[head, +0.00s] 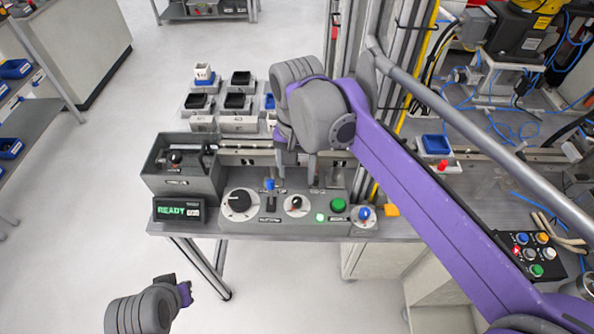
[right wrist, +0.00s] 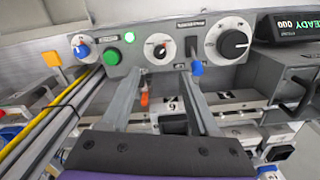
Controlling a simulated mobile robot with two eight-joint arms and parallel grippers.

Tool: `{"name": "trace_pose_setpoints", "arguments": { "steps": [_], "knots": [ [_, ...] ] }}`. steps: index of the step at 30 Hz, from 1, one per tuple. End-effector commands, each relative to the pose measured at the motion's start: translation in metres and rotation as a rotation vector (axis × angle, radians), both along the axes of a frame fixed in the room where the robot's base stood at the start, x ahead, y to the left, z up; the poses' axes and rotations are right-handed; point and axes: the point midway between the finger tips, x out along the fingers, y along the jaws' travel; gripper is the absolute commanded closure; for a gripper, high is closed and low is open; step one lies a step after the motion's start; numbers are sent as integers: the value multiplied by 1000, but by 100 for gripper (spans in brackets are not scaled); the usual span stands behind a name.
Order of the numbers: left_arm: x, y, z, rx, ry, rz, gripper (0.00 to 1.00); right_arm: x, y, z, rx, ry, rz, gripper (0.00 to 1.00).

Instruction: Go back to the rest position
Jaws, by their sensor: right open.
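My right gripper (head: 296,170) is at the end of the purple arm, over the back of the grey control panel (head: 255,228). It is open, with nothing seen between its fingers. In the right wrist view, my right gripper (right wrist: 160,72) has its two fingers apart and pointing at the panel (right wrist: 135,72). I cannot tell whether a finger touches the panel. My left gripper (head: 186,292) is low in the head view, over the floor in front of the table. It is small and turned, so its jaws are unclear.
A READY display (head: 180,210) and a grey box (head: 160,185) stand left. Black trays (head: 240,79) lie behind.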

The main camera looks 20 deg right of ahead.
Motion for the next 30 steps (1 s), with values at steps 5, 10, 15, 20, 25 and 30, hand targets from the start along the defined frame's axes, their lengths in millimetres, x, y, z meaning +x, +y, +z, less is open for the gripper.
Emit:
{"name": "trace_pose_setpoints", "arguments": {
  "steps": [5,10,15,20,25,30],
  "knots": [
    [0,0,0,0,0,0,100,0,0,0,0,0,0,38],
    [0,0,0,0,0,0,100,-3,-2,-2,1,-9,8,38],
    [0,0,0,0,0,0,100,-29,-18,-22,8,-94,94,38],
    [0,0,0,0,0,0,100,-73,-41,-64,-11,-241,244,38],
    [0,0,0,0,0,0,100,-114,-58,-108,-63,-376,386,38],
    [0,0,0,0,0,0,100,-135,-65,-134,-106,-448,466,38]
  ]
}}
